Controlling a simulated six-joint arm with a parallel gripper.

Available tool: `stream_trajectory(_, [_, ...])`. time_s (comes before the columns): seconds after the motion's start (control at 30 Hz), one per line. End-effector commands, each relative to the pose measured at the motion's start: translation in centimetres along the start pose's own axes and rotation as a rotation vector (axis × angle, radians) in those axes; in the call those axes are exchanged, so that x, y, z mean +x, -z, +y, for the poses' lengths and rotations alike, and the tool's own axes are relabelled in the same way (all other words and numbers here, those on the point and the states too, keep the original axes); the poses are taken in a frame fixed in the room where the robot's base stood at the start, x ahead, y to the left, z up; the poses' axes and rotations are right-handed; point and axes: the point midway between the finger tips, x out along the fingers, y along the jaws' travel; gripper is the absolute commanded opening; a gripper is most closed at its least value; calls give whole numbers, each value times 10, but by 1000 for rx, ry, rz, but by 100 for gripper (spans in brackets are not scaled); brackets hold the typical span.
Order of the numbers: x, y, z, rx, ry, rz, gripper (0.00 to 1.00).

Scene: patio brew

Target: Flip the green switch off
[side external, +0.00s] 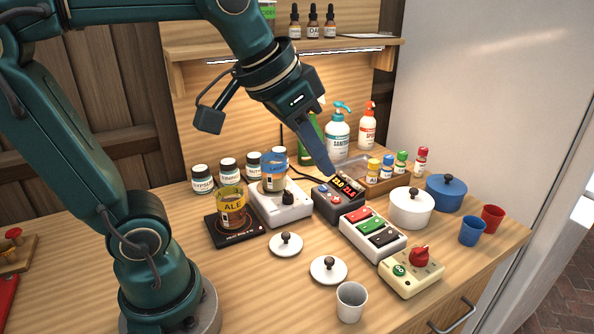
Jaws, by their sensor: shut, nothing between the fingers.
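The green switch (371,225) is the middle rocker on a white switch box (349,232) on the wooden counter. A red rocker (359,214) sits behind it and a black rocker (384,237) in front. Which way the green rocker is tilted is too small to tell. My gripper (331,177) is shut and empty, pointing down. Its tip appears just above the dark controller box (327,206) with lit digits, up and left of the green switch in the picture and apart from it.
A white pot (411,208) and a blue pot (446,192) stand right of the switch box. A cream box with a red knob (420,257) is in front of it. Two round lids (328,270) lie to the left. A glass of ale (232,207) stands on a black scale.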

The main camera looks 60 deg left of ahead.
Motion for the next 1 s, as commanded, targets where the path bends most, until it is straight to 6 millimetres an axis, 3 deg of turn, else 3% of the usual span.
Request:
stream_trajectory(0.2, [18, 49, -13, -4, 2, -41, 0])
stream_trajectory(0.43, [52, 83, -28, -20, 2, -93, 0])
stream_trajectory(0.7, [87, 89, -40, -48, 0, -159, 0])
stream_trajectory(1.0, [94, 85, -42, -55, -1, -180, 0])
